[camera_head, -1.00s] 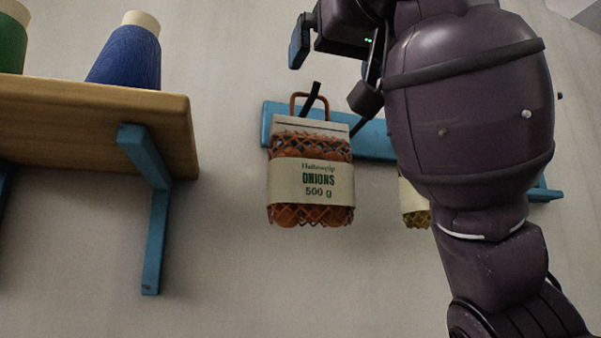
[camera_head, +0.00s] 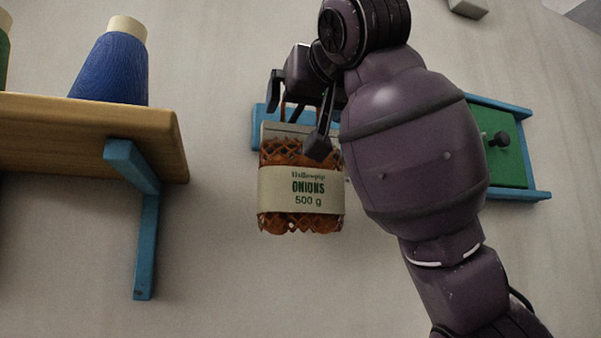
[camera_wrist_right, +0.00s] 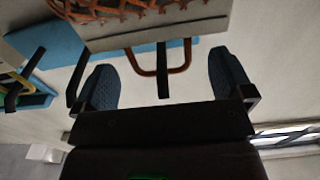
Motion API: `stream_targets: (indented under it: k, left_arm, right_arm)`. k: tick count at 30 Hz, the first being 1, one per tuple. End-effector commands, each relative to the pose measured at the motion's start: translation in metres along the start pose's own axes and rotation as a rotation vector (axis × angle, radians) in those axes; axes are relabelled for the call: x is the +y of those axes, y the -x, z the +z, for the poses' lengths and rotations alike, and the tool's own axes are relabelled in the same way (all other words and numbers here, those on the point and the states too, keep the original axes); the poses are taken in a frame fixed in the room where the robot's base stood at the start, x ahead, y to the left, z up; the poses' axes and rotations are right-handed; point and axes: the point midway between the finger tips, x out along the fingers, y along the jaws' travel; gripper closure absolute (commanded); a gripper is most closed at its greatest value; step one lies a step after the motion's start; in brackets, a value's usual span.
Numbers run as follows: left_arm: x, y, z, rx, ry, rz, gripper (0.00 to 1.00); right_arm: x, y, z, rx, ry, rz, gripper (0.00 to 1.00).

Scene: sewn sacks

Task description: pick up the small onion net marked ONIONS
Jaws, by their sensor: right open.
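The small onion net (camera_head: 301,200) has orange mesh and a pale band marked ONIONS 500 g. It hangs upright on the wall, its stiff pale header (camera_wrist_right: 160,30) and orange loop handle (camera_wrist_right: 150,66) also showing in the right wrist view. A black peg passes by the loop. My right gripper (camera_head: 297,118) is at the top of the net in the head view, partly covering the header and loop. In the right wrist view its open fingers (camera_wrist_right: 164,78) stand on either side of the loop, apart from it. My left gripper is not in view.
A blue-edged rail with a green panel (camera_head: 507,172) and black peg (camera_head: 499,139) shows right of my arm. A wooden shelf (camera_head: 90,140) on blue brackets stands left, carrying a blue cone (camera_head: 114,68). A yellow-handled thing (camera_wrist_right: 12,82) hangs beside the net. Wall below is clear.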

Motion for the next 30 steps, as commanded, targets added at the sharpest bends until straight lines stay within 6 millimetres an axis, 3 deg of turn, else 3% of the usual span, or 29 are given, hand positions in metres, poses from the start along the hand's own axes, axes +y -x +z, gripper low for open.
stream_targets:
  k: [6, 14, 30]
  left_arm:
    - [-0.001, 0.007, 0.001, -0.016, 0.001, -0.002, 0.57]
    - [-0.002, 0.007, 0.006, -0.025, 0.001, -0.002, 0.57]
    - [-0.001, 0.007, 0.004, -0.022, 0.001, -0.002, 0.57]
  right_arm:
    - [0.0, -0.022, -0.001, -0.001, -0.001, 0.001, 0.02]
    - [0.0, -0.023, 0.0, 0.0, -0.001, 0.0, 0.02]
    - [0.0, -0.023, 0.0, 0.0, -0.001, 0.0, 0.83]
